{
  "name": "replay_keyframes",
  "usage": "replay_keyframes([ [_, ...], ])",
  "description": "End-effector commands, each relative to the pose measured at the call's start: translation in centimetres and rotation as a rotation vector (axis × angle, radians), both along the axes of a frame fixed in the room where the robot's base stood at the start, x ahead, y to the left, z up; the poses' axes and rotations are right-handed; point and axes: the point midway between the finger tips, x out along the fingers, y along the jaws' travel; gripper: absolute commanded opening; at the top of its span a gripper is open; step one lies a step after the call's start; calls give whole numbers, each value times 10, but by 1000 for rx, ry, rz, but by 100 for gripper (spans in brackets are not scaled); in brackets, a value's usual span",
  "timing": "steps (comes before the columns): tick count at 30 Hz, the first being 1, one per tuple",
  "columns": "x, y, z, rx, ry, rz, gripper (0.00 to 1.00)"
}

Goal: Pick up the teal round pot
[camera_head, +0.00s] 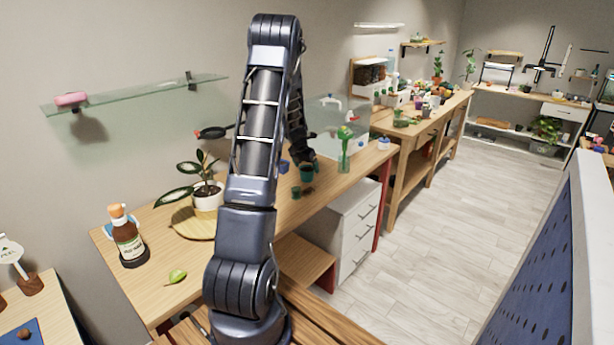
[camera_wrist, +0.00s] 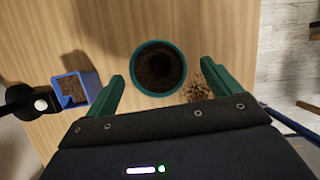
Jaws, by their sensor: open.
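The teal round pot (camera_wrist: 136,79) is filled with dark soil and stands upright on the wooden table. In the wrist view I look down on it, and its round rim shows whole. My gripper (camera_wrist: 162,71) is open, with one green finger to the left of the pot and the other to the right. The pot shows between and slightly beyond the fingertips, with gaps on both sides. In the head view my gripper hangs low over the table, where small teal shapes show; I cannot clearly separate pot from fingers there.
A blue square pot (camera_wrist: 88,83) with soil stands just left of my left finger. A brown crumbly pile (camera_wrist: 195,91) lies by the right finger. The table's front edge is to the right. A potted plant (camera_head: 207,200) and brown bottle (camera_head: 127,238) stand further left.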

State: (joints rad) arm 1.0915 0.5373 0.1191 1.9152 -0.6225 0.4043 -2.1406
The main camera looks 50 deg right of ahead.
Motion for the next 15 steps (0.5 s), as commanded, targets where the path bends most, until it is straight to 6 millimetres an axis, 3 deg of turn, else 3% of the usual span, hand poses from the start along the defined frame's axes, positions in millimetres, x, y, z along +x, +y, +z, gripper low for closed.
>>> replay_keyframes([
  [5,1,-3,-8,0,1,-1,90],
  [15,5,-18,-46,0,1,-1,90],
])
